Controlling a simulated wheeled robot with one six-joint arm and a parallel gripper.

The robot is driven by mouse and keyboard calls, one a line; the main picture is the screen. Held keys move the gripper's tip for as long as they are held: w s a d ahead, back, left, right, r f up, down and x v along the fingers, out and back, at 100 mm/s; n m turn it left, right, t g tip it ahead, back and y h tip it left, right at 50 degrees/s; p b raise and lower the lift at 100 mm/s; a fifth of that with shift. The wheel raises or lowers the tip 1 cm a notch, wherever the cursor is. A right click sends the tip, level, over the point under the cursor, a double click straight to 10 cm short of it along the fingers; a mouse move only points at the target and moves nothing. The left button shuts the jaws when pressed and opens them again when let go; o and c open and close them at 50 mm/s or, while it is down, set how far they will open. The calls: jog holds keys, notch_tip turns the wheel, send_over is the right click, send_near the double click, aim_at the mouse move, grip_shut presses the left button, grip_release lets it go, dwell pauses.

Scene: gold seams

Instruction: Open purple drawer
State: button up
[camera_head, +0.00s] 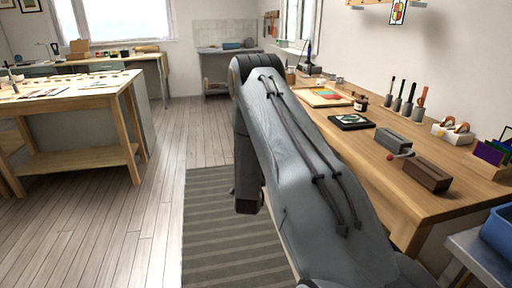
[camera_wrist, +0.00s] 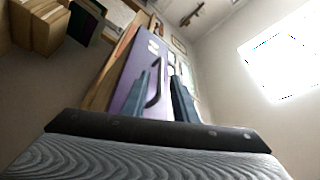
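A purple drawer front (camera_wrist: 128,72) with wooden sides shows in the upper middle of the wrist view, seen at a steep tilt. A dark curved handle (camera_wrist: 158,82) stands on its face. My gripper (camera_wrist: 163,90) is open, its two blue-grey fingers pointing toward the purple front. The handle appears between the fingers in the picture; I cannot tell whether they touch it or how far away it is. In the head view my arm crosses the middle, and neither the gripper nor the purple drawer can be made out.
In the head view a wooden workbench (camera_head: 385,180) runs along the right with a grey block (camera_head: 392,141), a brown block (camera_head: 427,174) and several upright tools. A blue bin (camera_head: 499,232) sits at the lower right. A wooden table (camera_head: 68,98) stands left. Floor between is clear, with a striped rug (camera_head: 215,225).

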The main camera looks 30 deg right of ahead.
jog(key=v, duration=0.3)
jog(key=shift+s+a+f, duration=0.1)
jog(key=shift+s+a, duration=0.1)
jog(key=shift+s, duration=0.1)
jog(key=w+a+r+n+g+y+p, duration=0.2)
jog(key=a+r+n+g+y+p, duration=0.15)
jog(key=a+y, duration=0.2)
jog(key=s+a+r+n+g+y+p, duration=0.2)
jog(key=s+a+r+n+g+y, duration=0.15)
jog(key=s+a+n, duration=0.6)
jog(key=s+a+r+n+g+y+p, duration=0.1)
jog(key=s+a+r+n+g, duration=0.1)
jog(key=s, duration=0.8)
jog(key=s+a+r+n+g+y+p, duration=0.1)
jog(key=s+a+r+n+g, duration=0.1)
jog(key=s, duration=0.7)
jog(key=s+a+r+n+g+y+p, duration=0.1)
jog(key=s+a+r+g, duration=0.3)
jog(key=s, duration=0.6)
jog(key=shift+s+a+n+g+p, duration=0.35)
jog(key=shift+a+n+g+p, duration=0.2)
jog(key=shift+a+g, duration=0.2)
